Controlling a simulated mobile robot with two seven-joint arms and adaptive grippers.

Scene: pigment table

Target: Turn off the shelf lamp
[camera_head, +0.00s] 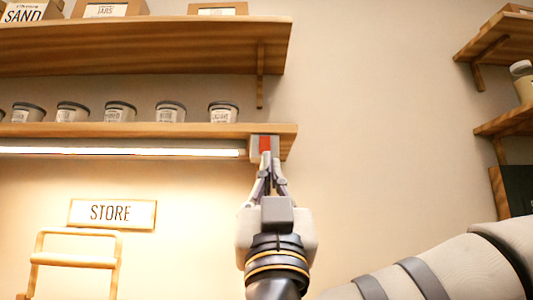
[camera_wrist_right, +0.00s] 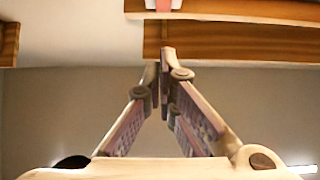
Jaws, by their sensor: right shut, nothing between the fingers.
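The shelf lamp (camera_head: 120,152) is a glowing strip under the lower shelf, and it is lit. At its right end is a small grey switch box with a red switch face (camera_head: 265,144). The pinkish-red face also shows at the top edge of the wrist view (camera_wrist_right: 163,4). My right gripper (camera_head: 266,166) is shut and empty, pointing up just below the switch. In the wrist view its fingertips (camera_wrist_right: 160,62) come together below the switch. Whether they touch the box is unclear. My left gripper is not in view.
The lower shelf (camera_head: 200,130) carries several lidded jars (camera_head: 223,112). An upper shelf (camera_head: 150,45) holds boxes. A STORE sign (camera_head: 112,214) hangs above a wooden frame (camera_head: 75,260). More shelves (camera_head: 505,45) are at the right. The wall between is bare.

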